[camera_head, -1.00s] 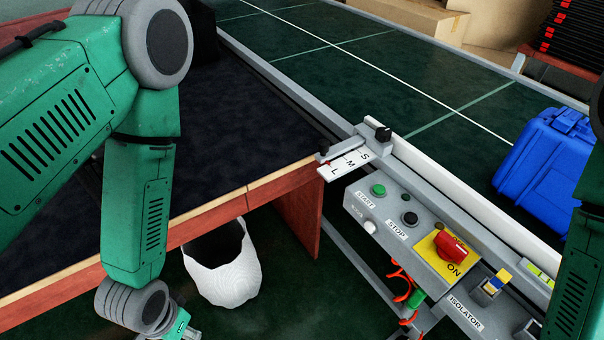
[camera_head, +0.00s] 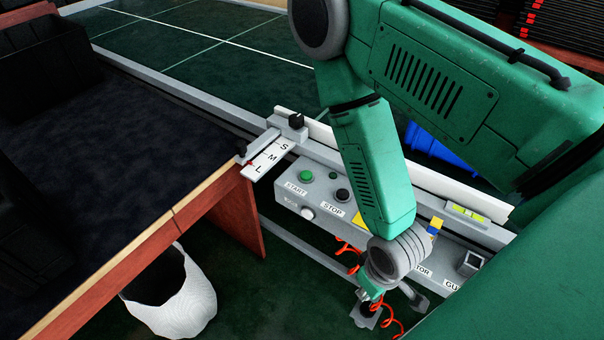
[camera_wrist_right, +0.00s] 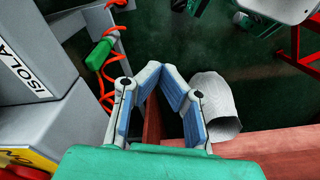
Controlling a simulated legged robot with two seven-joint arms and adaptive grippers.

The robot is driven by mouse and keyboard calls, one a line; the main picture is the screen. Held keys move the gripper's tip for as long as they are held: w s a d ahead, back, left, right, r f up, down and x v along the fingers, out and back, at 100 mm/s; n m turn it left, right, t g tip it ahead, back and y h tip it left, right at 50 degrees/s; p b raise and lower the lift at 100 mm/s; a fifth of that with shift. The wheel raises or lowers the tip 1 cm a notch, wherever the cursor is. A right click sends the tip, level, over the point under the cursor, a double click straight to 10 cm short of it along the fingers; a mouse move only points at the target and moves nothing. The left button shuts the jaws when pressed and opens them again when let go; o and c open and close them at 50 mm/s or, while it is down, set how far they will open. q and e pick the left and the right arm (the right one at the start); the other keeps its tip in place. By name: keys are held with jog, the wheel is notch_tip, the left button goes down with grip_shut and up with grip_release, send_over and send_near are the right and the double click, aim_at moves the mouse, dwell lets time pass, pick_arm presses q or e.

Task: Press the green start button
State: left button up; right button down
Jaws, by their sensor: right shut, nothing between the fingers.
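The green start button (camera_head: 305,176) sits on top of the grey control box (camera_head: 322,200), above a START label. It is uncovered in the head view. My right gripper (camera_head: 367,312) hangs low in front of the box, to the right of and below the green button, and apart from it. In the right wrist view its fingers (camera_wrist_right: 163,70) meet at the tips with nothing between them. The green button does not show in the right wrist view. My left gripper is not in view.
A black stop button (camera_head: 343,194) sits right of the green one. My right arm covers most of the yellow plate. Orange coiled cable (camera_head: 349,247) hangs below the box. A size gauge (camera_head: 268,160) and a dark-topped table (camera_head: 130,140) lie left. A white bin (camera_head: 180,305) stands below.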

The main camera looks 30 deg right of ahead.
jog(key=w+a+r+m+t+b, duration=0.1)
jog(key=w+r+m, duration=0.1)
jog(key=w+m, duration=0.3)
jog(key=w+r+m+t+b, duration=0.1)
jog(key=w+r+m+t, duration=0.1)
jog(key=w+m, duration=0.2)
jog(key=w+a+r+m+t+y+b, duration=0.1)
jog(key=w+m, duration=0.4)
jog(key=w, duration=0.5)
jog(key=shift+a+r+m+t+b, duration=0.3)
jog(key=shift+r+t+b, duration=0.2)
jog(key=shift+r+b, duration=0.1)
jog(key=w+d+r+m, duration=0.1)
jog(key=w+r+m, duration=0.1)
jog(key=w+r+m+t+b, duration=0.1)
jog(key=w+r+m, duration=0.1)
jog(key=w+d+r+m+t, duration=0.1)
jog(key=w+r+m, duration=0.1)
jog(key=shift+w+d+r, duration=0.15)
jog(key=shift+w+d, duration=0.15)
jog(key=shift+d, duration=0.05)
jog(key=w+d+r+m+t+b, duration=0.1)
jog(key=w+d+r+m, duration=0.2)
jog(key=w+r+m, duration=0.1)
notch_tip(320, 180, up, 3)
jog(key=shift+d+f+m, duration=0.15)
jog(key=shift+d+m, duration=0.1)
jog(key=shift+m, duration=0.65)
